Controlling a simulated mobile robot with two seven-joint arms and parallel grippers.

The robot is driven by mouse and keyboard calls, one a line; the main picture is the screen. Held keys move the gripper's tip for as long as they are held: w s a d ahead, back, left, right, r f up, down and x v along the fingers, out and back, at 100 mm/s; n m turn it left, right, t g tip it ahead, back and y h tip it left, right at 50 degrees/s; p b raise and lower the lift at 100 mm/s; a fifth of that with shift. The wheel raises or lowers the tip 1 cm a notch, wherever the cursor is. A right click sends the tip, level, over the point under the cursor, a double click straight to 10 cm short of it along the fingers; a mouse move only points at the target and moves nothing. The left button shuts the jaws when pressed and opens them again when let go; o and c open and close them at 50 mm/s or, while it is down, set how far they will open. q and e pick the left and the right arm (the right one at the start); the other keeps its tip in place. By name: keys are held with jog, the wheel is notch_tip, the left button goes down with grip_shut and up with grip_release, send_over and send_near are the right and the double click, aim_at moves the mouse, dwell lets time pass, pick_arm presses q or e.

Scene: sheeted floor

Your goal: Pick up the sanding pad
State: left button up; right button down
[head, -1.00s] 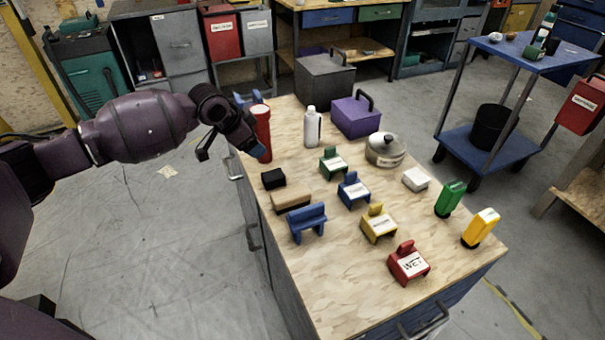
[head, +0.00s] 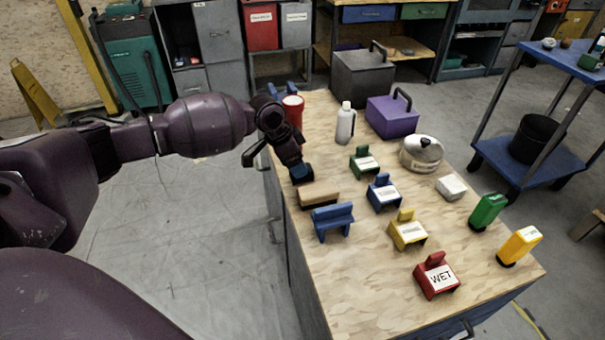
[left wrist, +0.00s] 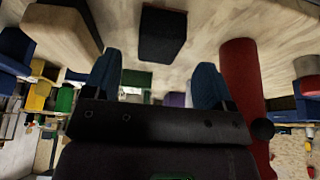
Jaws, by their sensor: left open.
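A small black block (left wrist: 162,35) lies on the wooden bench top, ahead of and between my left fingertips in the left wrist view. In the head view my gripper mostly hides it. A tan-topped block with a dark underside (head: 319,196) lies beside it; it also shows in the left wrist view (left wrist: 62,28). No label tells which of the two is the sanding pad. My left gripper (head: 301,172) points down over the bench's left side; its blue fingertips (left wrist: 156,82) are apart with nothing between them. My right gripper is not in view.
A red cylinder (head: 293,112) stands close behind my left gripper. A blue holder (head: 332,221) is in front of the tan block. White bottle (head: 345,124), purple box (head: 392,116), pot (head: 421,154) and several labelled coloured blocks fill the bench (head: 365,280). Its front part is clear.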

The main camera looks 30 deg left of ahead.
pick_arm(q)
jog(key=b+x, duration=0.1)
jog(key=x, duration=0.3)
jog(key=shift+f, duration=0.35)
jog(key=shift+d+r, duration=0.1)
jog(key=shift+r, duration=0.05)
jog(key=c, duration=1)
